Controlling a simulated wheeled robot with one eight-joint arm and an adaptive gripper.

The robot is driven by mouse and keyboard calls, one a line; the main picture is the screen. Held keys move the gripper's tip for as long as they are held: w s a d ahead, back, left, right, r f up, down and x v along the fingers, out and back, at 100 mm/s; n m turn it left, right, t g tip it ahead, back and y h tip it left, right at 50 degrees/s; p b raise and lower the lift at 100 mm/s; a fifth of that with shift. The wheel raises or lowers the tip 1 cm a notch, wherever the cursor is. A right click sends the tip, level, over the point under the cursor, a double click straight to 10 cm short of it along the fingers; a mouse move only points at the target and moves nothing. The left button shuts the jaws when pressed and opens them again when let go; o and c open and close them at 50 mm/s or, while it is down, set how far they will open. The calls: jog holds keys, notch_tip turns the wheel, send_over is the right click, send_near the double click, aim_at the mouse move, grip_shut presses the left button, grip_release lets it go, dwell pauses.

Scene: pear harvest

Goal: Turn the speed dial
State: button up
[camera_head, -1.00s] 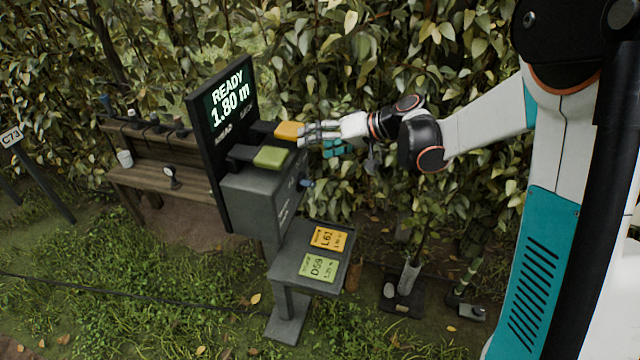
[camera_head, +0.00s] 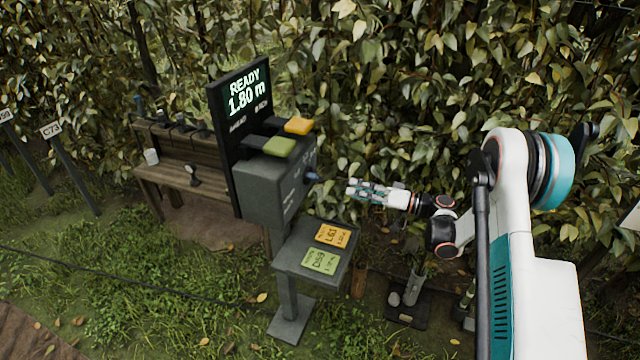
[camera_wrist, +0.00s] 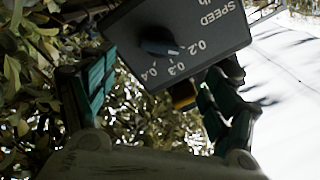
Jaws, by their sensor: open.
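The speed dial is a dark blue knob (camera_wrist: 160,45) on the dark panel (camera_wrist: 205,35) marked SPEED in the wrist view. Printed values 0.2, 0.3 and 0.4 run around its edge. Its pale mark points near 0.2 or between 0.2 and 0.3; I cannot tell exactly. In the head view the knob (camera_head: 311,177) sticks out from the right side of the grey control box (camera_head: 268,190). My gripper (camera_head: 353,188) is open and empty, just right of the knob and apart from it. In the wrist view my fingers (camera_wrist: 165,75) stand either side of the dial, short of it.
A screen (camera_head: 246,98) reading READY 1.80 m stands on the box, with a green pad (camera_head: 279,146) and a yellow pad (camera_head: 298,125) beside it. Below is a shelf (camera_head: 290,264) with two labels. A leafy hedge (camera_head: 420,80) stands close behind my arm.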

aim_at(319, 180)
jog(key=b+x, duration=0.3)
jog(key=x, duration=1)
jog(key=shift+a+b, duration=0.15)
jog(key=shift+b, duration=0.2)
jog(key=c, duration=1.1)
